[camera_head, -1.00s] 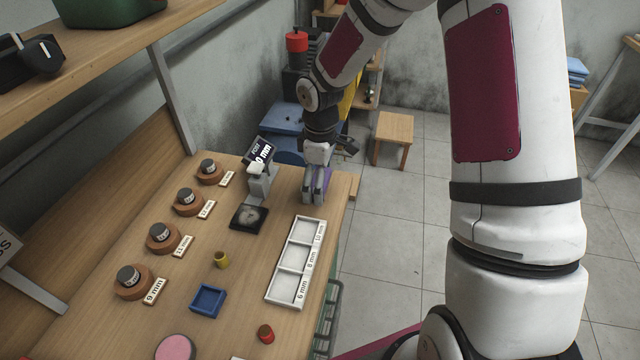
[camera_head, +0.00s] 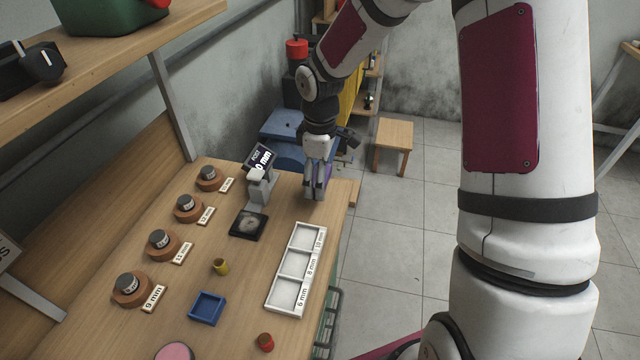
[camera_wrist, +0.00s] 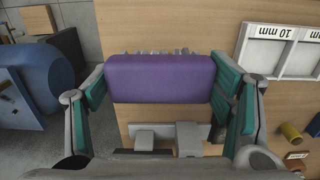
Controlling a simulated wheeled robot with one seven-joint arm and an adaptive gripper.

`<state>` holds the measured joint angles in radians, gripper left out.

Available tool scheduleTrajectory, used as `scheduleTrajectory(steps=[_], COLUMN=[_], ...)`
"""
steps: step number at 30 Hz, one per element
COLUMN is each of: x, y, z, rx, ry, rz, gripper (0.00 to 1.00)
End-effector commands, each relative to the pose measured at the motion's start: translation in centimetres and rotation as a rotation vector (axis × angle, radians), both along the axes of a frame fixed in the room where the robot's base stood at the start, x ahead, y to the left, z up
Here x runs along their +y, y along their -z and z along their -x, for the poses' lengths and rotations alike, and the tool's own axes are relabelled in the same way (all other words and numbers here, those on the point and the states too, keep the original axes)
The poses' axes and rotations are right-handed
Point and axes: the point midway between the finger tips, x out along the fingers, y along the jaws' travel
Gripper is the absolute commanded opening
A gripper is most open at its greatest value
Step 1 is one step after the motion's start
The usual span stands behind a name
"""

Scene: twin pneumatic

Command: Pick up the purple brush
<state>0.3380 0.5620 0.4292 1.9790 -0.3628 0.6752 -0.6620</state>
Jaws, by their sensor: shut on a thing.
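The purple brush (camera_wrist: 160,78) fills the middle of the wrist view, a purple block with grey bristles along its far edge. My gripper (camera_wrist: 162,90) is shut on it, with a green-padded finger at each end of the block. In the head view my gripper (camera_head: 316,190) is at the far right corner of the wooden table, and only a little of the purple brush shows between its fingers. I cannot tell whether the brush touches the tabletop.
Left of my gripper stands a grey post with a black display (camera_head: 259,158) and a dark square pad (camera_head: 248,224). A white tray with three compartments (camera_head: 268,305) lies nearer. Several round wooden stands line the left.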

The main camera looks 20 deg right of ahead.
Motion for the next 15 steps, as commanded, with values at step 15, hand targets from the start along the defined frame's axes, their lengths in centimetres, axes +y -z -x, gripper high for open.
scheduleTrajectory(steps=[15], x=[2.5], y=[-1.3], z=[11.9], rx=[0.0], ry=[-0.001], rz=[0.001], gripper=[0.45])
